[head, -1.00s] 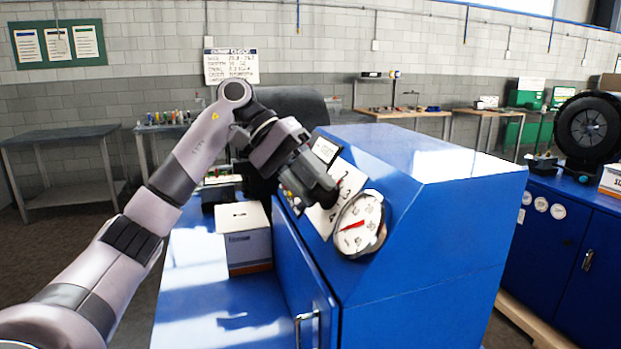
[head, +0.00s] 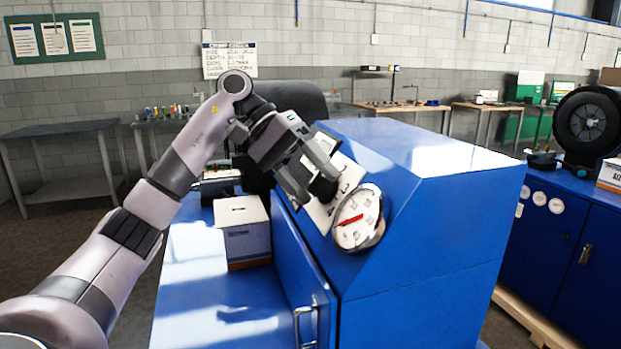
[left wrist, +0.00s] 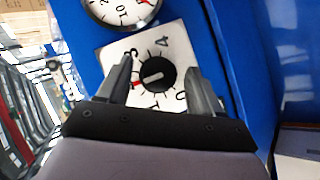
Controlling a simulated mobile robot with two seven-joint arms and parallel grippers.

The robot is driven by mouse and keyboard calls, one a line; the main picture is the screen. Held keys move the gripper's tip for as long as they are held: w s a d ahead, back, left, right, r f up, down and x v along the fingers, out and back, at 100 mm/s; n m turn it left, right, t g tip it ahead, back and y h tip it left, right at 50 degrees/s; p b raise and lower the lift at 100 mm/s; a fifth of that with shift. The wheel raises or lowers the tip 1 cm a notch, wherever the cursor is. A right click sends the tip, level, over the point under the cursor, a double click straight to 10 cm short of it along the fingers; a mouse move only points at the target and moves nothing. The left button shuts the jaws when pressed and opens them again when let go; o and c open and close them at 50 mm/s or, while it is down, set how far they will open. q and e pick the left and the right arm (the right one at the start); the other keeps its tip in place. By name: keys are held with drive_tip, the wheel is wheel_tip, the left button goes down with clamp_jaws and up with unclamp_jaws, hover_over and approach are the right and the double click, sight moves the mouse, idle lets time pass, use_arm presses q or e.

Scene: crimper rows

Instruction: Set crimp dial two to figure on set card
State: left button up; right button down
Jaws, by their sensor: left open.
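A black round dial knob (left wrist: 155,74) sits on a white plate (left wrist: 180,42) with figures; 3, 4 and 0 show in the left wrist view. A pale line on the knob lies nearly level, and a small red mark is at its left. My left gripper (left wrist: 157,84) is open, its fingers either side of the knob; contact cannot be told. In the head view, my left gripper (head: 320,187) is at the dial plate (head: 351,175) on the blue machine's slope. A card with writing (head: 229,61) hangs on the back wall, its figures too blurred to read.
A round gauge with a red needle (head: 358,218) sits beside the dial plate. A door handle (head: 306,322) sticks out in front. Open floor lies at the left.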

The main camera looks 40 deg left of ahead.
use_arm(q)
drive_tip(key=v, duration=0.7)
drive_tip(key=shift+p, duration=0.3)
drive_tip(key=shift+f, duration=0.1)
